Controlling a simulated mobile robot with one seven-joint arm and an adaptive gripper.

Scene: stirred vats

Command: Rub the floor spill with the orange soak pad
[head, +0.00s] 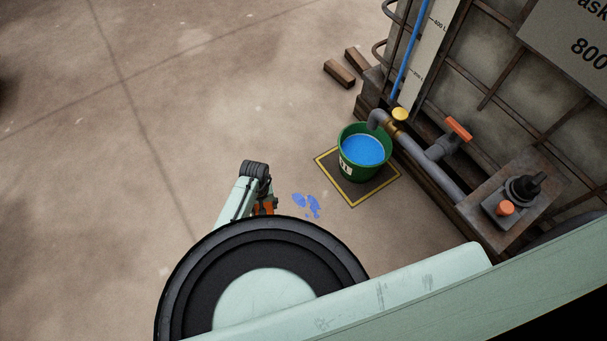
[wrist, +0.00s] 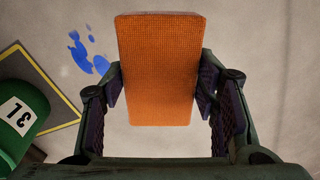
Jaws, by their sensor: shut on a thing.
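The orange soak pad (wrist: 158,75) is held between the two fingers of my gripper (wrist: 160,98) in the wrist view. The fingers press on its left and right sides. The floor spill (head: 306,203) is a few blue patches on the concrete, just right of my gripper in the head view. It also shows in the wrist view (wrist: 88,54), left of the pad and apart from it in the picture. In the head view my arm hides most of my gripper, and only a bit of the orange pad (head: 268,206) shows. I cannot tell the pad's height above the floor.
A green bucket (head: 351,168) of blue liquid stands on a dark, yellow-edged mat (head: 352,200) under a pipe spout (head: 379,117). A large caged tank (head: 490,75) is at the right. Wooden blocks (head: 340,74) lie behind the bucket. The floor to the left is clear.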

